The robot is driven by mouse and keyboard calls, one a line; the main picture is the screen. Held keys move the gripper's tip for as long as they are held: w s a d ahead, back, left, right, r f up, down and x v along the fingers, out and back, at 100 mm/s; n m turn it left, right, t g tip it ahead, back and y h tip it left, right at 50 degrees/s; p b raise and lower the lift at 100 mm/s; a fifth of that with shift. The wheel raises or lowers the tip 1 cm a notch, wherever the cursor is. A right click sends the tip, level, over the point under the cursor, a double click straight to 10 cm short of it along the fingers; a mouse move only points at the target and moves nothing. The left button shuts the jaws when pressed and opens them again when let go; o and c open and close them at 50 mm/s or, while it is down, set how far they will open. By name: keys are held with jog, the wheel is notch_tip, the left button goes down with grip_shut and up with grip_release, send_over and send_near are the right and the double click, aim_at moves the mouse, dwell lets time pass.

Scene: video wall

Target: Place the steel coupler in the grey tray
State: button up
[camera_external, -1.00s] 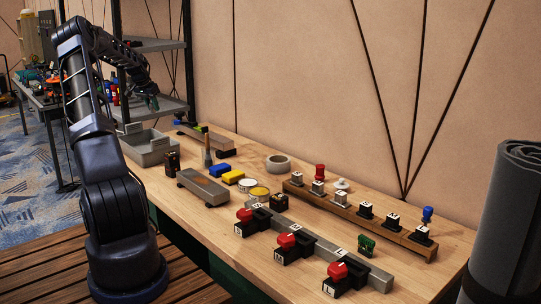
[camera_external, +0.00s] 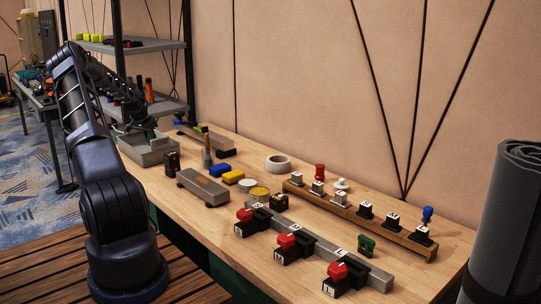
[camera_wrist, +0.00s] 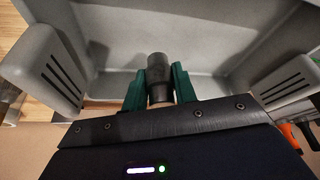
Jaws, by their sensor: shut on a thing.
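The steel coupler (camera_wrist: 157,68) is a dark grey cylinder in the wrist view. My gripper (camera_wrist: 160,88) is shut on it, with a green finger on each side. The grey tray (camera_wrist: 215,22) fills most of the wrist view behind the coupler, with its slotted end parts at left and right. In the external view the grey tray (camera_external: 150,157) stands at the far left end of the wooden bench. My gripper (camera_external: 143,127) is at the tray, low over it. The coupler is too small and hidden to make out there. I cannot tell whether it touches the tray floor.
A shelf rack (camera_external: 160,105) stands behind the tray. A black block (camera_external: 172,163), a grey long box (camera_external: 203,188) and a brown-tipped upright tool (camera_external: 207,152) stand right of the tray. Blue (camera_external: 219,171) and yellow (camera_external: 234,176) blocks lie farther right.

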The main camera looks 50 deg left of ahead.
jog(key=shift+f, duration=2.45)
jog(key=shift+f, duration=0.1)
jog(key=o, duration=1)
jog(key=shift+c, duration=0.2)
jog(key=v, duration=1.2)
